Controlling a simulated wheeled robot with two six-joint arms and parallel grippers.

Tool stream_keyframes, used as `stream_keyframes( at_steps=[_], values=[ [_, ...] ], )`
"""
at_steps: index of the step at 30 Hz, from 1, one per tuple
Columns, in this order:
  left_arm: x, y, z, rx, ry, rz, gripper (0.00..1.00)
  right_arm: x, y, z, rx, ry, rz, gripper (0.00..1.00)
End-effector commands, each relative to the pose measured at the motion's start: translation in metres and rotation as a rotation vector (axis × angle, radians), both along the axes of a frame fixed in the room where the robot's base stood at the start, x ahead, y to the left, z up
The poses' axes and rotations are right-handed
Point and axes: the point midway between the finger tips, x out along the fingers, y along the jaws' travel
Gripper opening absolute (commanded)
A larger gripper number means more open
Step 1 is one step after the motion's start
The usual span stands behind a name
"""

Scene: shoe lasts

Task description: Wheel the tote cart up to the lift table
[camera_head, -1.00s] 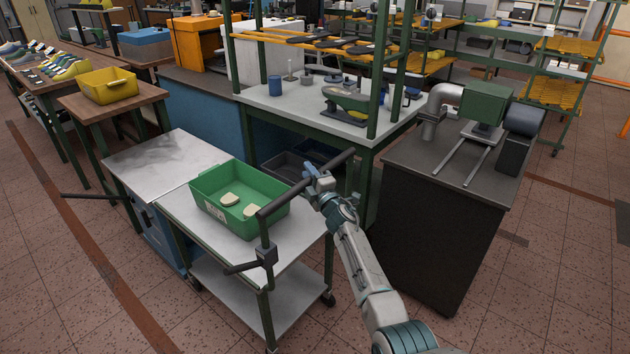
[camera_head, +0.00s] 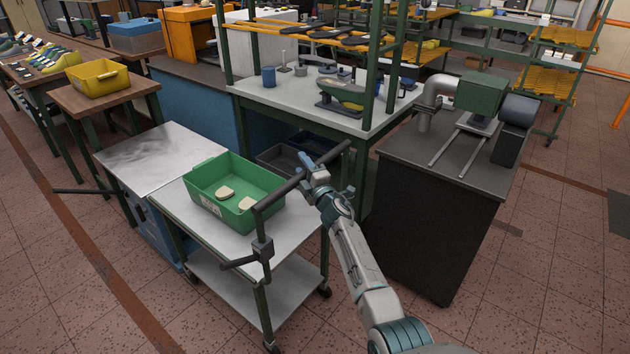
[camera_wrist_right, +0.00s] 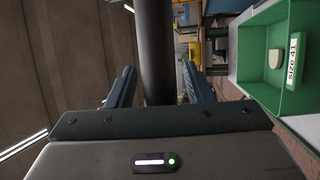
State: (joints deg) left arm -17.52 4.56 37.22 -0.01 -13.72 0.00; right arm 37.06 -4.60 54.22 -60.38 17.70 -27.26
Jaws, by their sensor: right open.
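The tote cart (camera_head: 305,252) has a pale top, a lower shelf, green legs, casters and a dark push handle (camera_head: 277,194). A green tote (camera_head: 215,205) with pale pieces inside stands on it. The lift table (camera_head: 150,150), with a grey metal top and blue body, is just beyond the cart; their edges look very close, but I cannot tell if they touch. My right gripper (camera_head: 313,175) is at the handle bar. In the right wrist view the open fingers (camera_wrist_right: 158,75) stand on either side of the bar (camera_wrist_right: 156,45). My left gripper is out of view.
A dark cabinet (camera_head: 430,225) with a machine on top stands right of the cart. A workbench (camera_head: 290,95) is behind, with dark bins (camera_head: 285,155) below it. A wooden table (camera_head: 75,102) with a yellow tote is at left. Floor is clear in front.

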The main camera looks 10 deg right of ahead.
Motion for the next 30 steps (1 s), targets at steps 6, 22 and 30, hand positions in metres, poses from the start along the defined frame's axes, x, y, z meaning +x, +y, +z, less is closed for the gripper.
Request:
stream_keyframes(
  at_steps=[6,22,30],
  values=[
    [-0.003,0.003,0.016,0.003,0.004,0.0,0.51,-0.039,-0.015,-0.008,-0.002,0.005,-0.003,0.47],
    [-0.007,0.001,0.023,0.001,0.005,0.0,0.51,-0.094,-0.034,-0.02,-0.002,0.004,-0.002,0.47],
    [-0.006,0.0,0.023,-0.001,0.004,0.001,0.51,-0.094,-0.034,-0.021,-0.001,0.004,-0.002,0.47]
  ],
)
